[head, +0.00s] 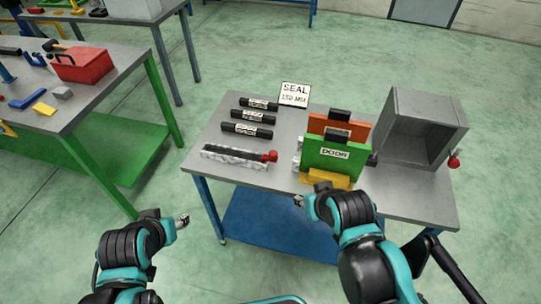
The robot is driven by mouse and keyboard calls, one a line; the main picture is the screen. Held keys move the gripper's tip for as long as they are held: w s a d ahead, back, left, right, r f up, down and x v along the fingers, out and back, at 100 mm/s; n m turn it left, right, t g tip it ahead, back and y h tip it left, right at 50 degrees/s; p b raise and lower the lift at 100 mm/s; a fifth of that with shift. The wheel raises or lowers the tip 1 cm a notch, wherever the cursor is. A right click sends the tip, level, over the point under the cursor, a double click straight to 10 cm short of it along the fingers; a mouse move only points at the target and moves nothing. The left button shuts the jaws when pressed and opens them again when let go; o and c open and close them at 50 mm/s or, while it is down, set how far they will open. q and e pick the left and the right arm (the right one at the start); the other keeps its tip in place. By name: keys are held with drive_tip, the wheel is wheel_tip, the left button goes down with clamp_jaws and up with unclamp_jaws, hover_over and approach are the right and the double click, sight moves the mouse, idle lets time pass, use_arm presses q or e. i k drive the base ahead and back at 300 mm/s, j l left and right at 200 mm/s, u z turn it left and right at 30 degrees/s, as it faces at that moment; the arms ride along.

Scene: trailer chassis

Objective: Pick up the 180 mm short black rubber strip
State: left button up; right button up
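Three short black strips with white labels lie in a row on the grey table: the back one (259,104), the middle one (253,117) and the front one (247,130). Their label text is too small to read, so I cannot tell which is 180 mm. A white sign (294,95) behind them reads "SEAL" with a length, possibly 150 MM. My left gripper (183,220) is in front of the table's left edge, away from the strips. My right gripper (302,200) is near the front edge, below the green panel. Both are too small to tell open or shut.
A pale fixture (235,162) with a dark slot and red knob lies in front of the strips. A green "DOOR" panel (335,161) and an orange panel (353,125) stand upright right of them. A grey open box (425,125) stands at the right. Another bench (95,95) is left.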

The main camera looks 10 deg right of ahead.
sight(267, 106)
drive_tip(key=i+j+z, duration=0.2)
drive_tip(key=i+z, duration=0.25)
drive_tip(key=i+j+z, duration=0.4)
drive_tip(key=k+l, duration=0.1)
